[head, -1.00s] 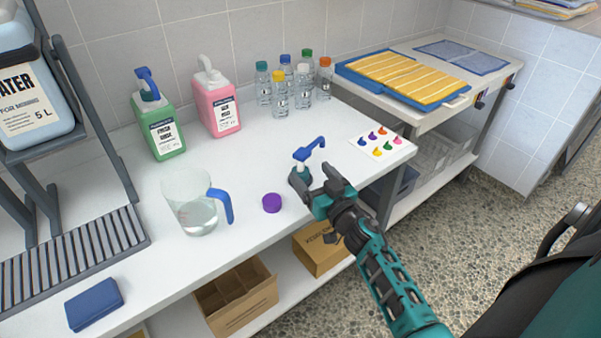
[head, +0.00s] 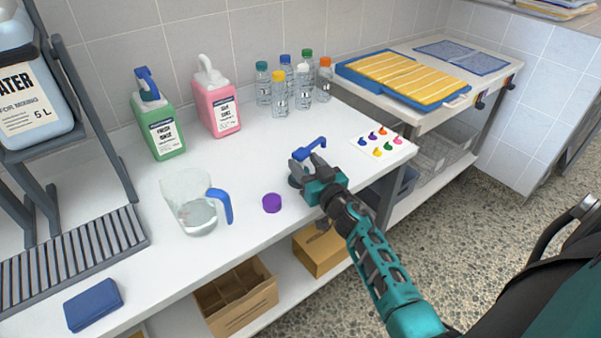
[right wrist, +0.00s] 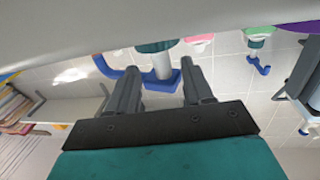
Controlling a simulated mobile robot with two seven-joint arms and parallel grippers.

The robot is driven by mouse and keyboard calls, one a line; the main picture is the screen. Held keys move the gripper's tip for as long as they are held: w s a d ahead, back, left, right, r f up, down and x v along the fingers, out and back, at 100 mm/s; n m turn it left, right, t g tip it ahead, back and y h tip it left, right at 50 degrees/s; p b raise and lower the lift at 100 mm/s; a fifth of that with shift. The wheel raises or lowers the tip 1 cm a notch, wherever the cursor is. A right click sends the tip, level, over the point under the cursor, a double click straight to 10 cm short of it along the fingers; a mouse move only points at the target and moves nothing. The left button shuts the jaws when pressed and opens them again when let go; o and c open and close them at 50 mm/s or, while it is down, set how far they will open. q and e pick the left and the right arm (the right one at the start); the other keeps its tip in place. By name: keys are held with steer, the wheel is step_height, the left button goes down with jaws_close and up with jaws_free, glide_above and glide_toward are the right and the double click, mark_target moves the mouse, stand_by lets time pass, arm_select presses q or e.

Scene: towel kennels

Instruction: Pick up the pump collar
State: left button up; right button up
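A hand pump with a blue spout (head: 311,148) stands on the white bench, mostly hidden by my right gripper (head: 302,171). In the right wrist view, the picture is upside down. The pump's teal collar (right wrist: 157,46) rests at the bench surface, with a white stem (right wrist: 162,65) and the blue spout (right wrist: 122,68). The right gripper (right wrist: 163,70) is open, with one finger on each side of the stem. I cannot tell whether either finger touches the pump. My left gripper is not in view.
A purple cap (head: 271,203) and a clear jug (head: 190,205) lie to the left. A card with coloured drops (head: 386,143) lies to the right. Green (head: 160,130) and pink (head: 216,105) containers and several capped bottles (head: 280,97) stand behind. The bench's front edge is close.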

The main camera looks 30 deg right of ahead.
steer(key=c, duration=0.3)
steer(key=shift+r, duration=0.1)
